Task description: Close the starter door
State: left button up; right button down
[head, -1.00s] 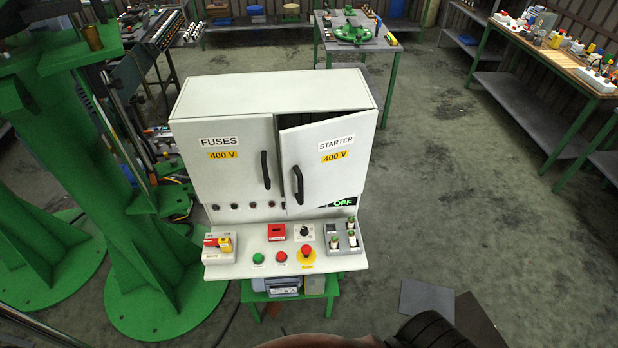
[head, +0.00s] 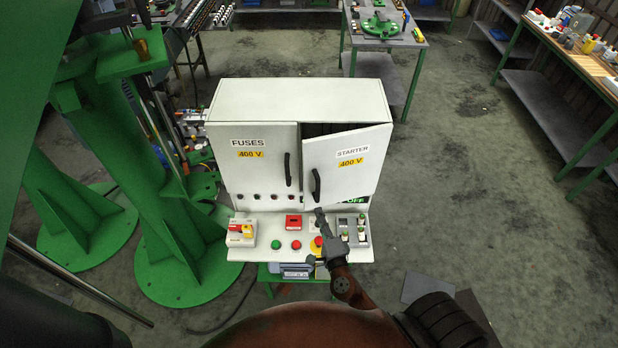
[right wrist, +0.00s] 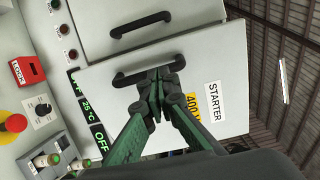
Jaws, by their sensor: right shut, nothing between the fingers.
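The starter door (head: 345,185) is the right door of a white control cabinet (head: 300,98). It stands ajar, with a dark gap along its top. Its black handle (head: 316,186) is near its left edge. My right gripper (head: 320,212) is shut and empty, just below the handle in the head view. My left gripper is not in view.
The fuses door (head: 255,180) beside it looks shut. Below the doors is a sloping panel (head: 262,222) with buttons, a red box (head: 294,221) and a grey socket block (head: 354,231). A green column (head: 160,180) stands left. Floor at the right is mostly clear.

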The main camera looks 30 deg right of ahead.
aim_at(306, 176)
jog(key=x, duration=0.4)
jog(key=p+x, duration=0.1)
jog(key=x, duration=0.4)
jog(key=r+p+x, duration=0.1)
jog(key=x, duration=0.4)
jog(key=shift+a, duration=0.15)
